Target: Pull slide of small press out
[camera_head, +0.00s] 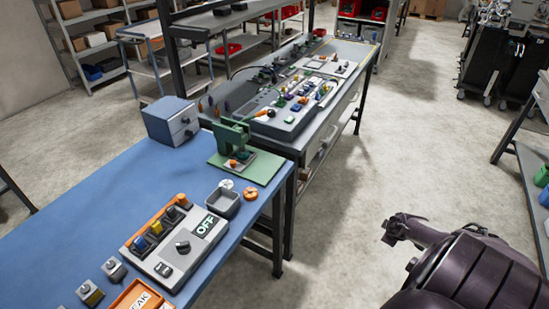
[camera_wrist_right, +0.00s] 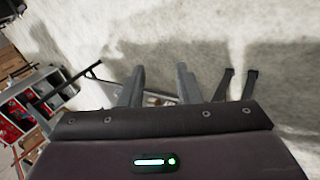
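The small press is a green press (camera_head: 230,138) on a green base plate, standing at the far right end of the blue table. Its slide appears to be the small light plate (camera_head: 237,162) with an orange part on it, low at the front of the press; how far out it sits is hard to tell. My right gripper (camera_head: 392,229) is out over the floor, right of the table and well apart from the press. In the right wrist view the two fingers (camera_wrist_right: 160,85) stand apart with nothing between them. The press is not in that view. My left gripper is not in view.
A grey tray (camera_head: 222,203) and an orange ring (camera_head: 250,193) lie in front. A dispenser panel marked OFF (camera_head: 178,242) is nearer. A second workbench (camera_head: 290,115) adjoins behind. The floor (camera_head: 330,210) beside the table is clear.

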